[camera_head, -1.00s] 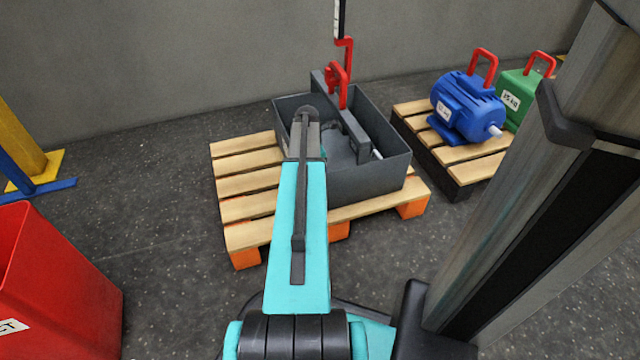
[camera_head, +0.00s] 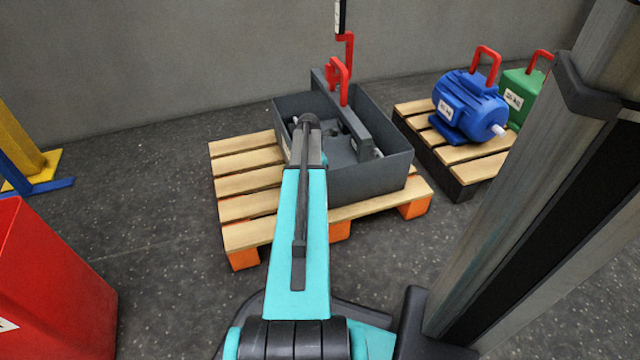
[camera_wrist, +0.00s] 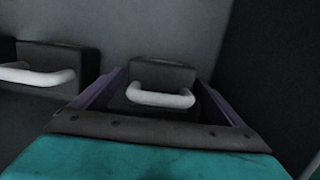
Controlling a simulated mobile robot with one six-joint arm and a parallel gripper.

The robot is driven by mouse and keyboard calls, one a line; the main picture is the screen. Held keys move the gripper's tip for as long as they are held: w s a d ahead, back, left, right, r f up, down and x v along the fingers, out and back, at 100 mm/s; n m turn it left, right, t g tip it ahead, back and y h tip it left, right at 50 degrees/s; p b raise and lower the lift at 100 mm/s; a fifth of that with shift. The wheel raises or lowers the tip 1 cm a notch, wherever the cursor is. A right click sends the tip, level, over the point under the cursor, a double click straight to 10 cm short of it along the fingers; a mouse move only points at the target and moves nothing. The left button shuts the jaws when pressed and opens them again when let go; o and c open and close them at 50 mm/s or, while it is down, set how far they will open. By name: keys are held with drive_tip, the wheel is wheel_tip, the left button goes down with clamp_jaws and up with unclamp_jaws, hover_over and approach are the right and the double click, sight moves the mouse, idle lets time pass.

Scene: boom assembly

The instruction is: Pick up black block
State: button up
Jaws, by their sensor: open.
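In the wrist view a black block (camera_wrist: 165,74) with a white loop handle stands in front of my gripper (camera_wrist: 160,84). The block lies between the two purple fingers, which are spread apart on either side of it. Whether either finger touches it I cannot tell. A second black block (camera_wrist: 58,56) with a white handle is to the left, outside the fingers. In the head view my arm reaches into the grey bin (camera_head: 372,182), and the arm and bin wall hide most of the gripper and the blocks.
The bin sits on a wooden pallet (camera_head: 245,185). A dark beam with a red hook (camera_head: 340,80) spans the bin beside my arm. A blue motor (camera_head: 468,105) and green weight (camera_head: 515,100) stand on another pallet to the right. A red container (camera_head: 55,290) is at lower left.

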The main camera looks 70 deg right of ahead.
drive_tip(key=shift+f, duration=0.35)
idle(0.3)
drive_tip(key=c, duration=2.1)
drive_tip(key=shift+d+r, duration=0.1)
drive_tip(key=shift+r, duration=0.1)
drive_tip(key=shift+c, duration=0.3)
drive_tip(key=shift+r, duration=0.1)
drive_tip(key=shift+r+p, duration=2.55)
drive_tip(key=shift+r, duration=2.35)
